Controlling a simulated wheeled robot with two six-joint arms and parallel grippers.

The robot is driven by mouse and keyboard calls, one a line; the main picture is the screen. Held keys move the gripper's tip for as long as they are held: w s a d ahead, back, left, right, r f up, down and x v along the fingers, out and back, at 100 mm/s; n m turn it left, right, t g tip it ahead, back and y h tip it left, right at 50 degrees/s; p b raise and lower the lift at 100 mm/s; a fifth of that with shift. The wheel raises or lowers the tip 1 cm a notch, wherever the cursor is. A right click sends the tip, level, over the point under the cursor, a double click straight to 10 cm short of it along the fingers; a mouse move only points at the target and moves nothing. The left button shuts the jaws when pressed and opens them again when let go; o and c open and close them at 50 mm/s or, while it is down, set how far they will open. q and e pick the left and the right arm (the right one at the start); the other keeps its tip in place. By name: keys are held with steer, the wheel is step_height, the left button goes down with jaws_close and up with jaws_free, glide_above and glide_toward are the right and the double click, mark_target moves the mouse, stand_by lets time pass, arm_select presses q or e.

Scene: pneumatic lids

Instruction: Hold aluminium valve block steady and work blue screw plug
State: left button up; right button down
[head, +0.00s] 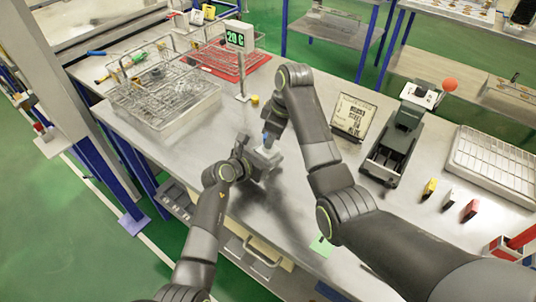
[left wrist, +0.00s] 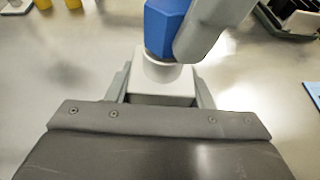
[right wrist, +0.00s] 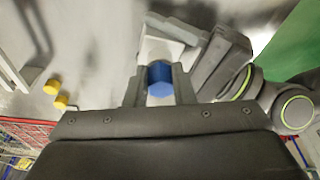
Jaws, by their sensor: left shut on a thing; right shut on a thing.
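The aluminium valve block (left wrist: 160,86) is a pale grey block held between the fingers of my left gripper (left wrist: 160,92). In the head view the block (head: 266,156) is near the middle of the steel table, with my left gripper (head: 252,160) at its side. The blue screw plug (left wrist: 164,26) stands upright on top of the block's round collar. My right gripper (right wrist: 160,88) is shut on the plug (right wrist: 160,80) from above, one finger on each side. In the head view the plug (head: 266,139) is mostly hidden by my right gripper (head: 268,132). I cannot tell how deep the thread sits.
Yellow caps (right wrist: 56,94) lie on the table near the sign post (head: 242,84). A wire basket (head: 160,85) stands at the left, with a red tray (head: 228,62) behind. A framed card (head: 352,116) and a dark green device (head: 392,146) stand at the right.

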steer(key=n, duration=0.1)
steer(key=n+g, duration=0.1)
steer(key=n, duration=0.3)
steer(key=shift+w, duration=0.3)
steer(key=shift+n, duration=0.4)
steer(key=n, duration=0.2)
steer(key=n+g, duration=0.1)
steer(key=n, duration=0.1)
steer(key=shift+w+a+r, duration=0.1)
steer(key=shift+w, duration=0.1)
steer(key=n+g, duration=0.1)
steer(key=n, duration=0.3)
steer(key=shift+w+a+h, duration=0.1)
steer(key=shift+w+h, duration=0.05)
steer(key=shift+h, duration=0.25)
steer(key=shift+a+n, duration=0.1)
steer(key=shift+n, duration=0.5)
steer(key=n, duration=0.2)
steer(key=n+h, duration=0.1)
steer(key=n, duration=0.1)
steer(key=shift+w+a+n+g, duration=0.1)
steer(key=shift+a+n+g, duration=0.1)
steer(key=shift+n+g, duration=0.15)
